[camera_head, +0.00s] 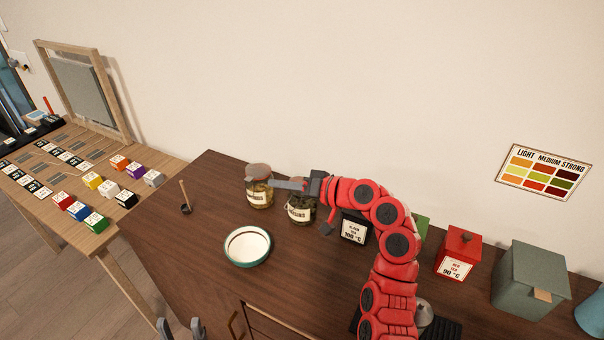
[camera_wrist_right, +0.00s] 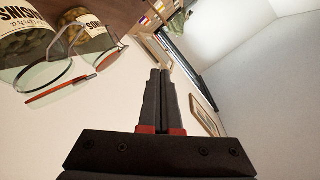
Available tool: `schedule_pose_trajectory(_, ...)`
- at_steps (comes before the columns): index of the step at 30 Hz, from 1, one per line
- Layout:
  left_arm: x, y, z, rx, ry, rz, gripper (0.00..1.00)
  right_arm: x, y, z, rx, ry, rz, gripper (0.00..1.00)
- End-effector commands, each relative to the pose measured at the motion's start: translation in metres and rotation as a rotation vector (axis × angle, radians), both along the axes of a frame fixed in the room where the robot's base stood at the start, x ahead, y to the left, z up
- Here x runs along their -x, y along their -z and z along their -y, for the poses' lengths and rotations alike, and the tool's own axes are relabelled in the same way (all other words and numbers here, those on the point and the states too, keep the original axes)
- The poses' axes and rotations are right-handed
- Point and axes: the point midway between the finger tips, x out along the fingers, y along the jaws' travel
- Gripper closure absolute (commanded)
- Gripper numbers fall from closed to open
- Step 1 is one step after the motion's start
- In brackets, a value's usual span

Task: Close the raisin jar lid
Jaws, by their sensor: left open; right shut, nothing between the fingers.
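A glass jar (camera_head: 260,196) with a pale label stands on the dark wooden counter (camera_head: 205,240); its label is too small to read surely. The right wrist view shows the fingers (camera_wrist_right: 160,85) together, with two jars at top left. My left gripper (camera_head: 181,328) is open at the bottom edge.
A white bowl with a teal rim (camera_head: 248,246) and a small dark cup with a stick (camera_head: 185,207) stand on the counter. A black box (camera_head: 354,229), a red box (camera_head: 457,253) and a grey-green box (camera_head: 528,280) stand right. The counter's left front is clear.

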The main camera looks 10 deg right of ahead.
Motion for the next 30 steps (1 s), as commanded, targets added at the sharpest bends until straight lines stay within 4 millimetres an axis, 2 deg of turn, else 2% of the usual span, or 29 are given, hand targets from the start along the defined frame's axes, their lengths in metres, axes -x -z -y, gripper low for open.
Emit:
schedule_pose_trajectory(1,0.0,-0.009,0.0,0.0,0.0,0.0,0.5,-0.013,-0.01,0.006,0.073,-0.04,0.017,1.0)
schedule_pose_trajectory(3,0.0,-0.015,0.0,0.0,0.0,0.0,0.5,-0.026,-0.013,0.016,0.173,-0.107,0.035,1.0)
schedule_pose_trajectory(7,0.0,-0.027,0.0,0.0,0.0,0.0,0.5,-0.043,-0.025,0.046,0.341,-0.224,0.066,1.0)
schedule_pose_trajectory(11,0.0,-0.036,0.0,0.0,0.0,0.0,0.5,-0.049,-0.044,0.082,0.47,-0.334,0.086,1.0)
schedule_pose_trajectory(15,0.0,-0.043,0.0,0.0,0.0,0.0,0.5,-0.047,-0.062,0.115,0.549,-0.418,0.096,1.0)
schedule_pose_trajectory(18,0.0,-0.045,0.0,0.0,0.0,0.0,0.5,-0.043,-0.07,0.128,0.575,-0.456,0.102,1.0)
schedule_pose_trajectory(23,0.0,-0.048,0.0,0.0,0.0,0.0,0.5,-0.042,-0.073,0.132,0.588,-0.477,0.109,1.0)
schedule_pose_trajectory(30,0.0,-0.066,0.0,0.0,0.0,0.0,0.5,-0.049,-0.052,0.105,0.585,-0.479,0.108,1.0)
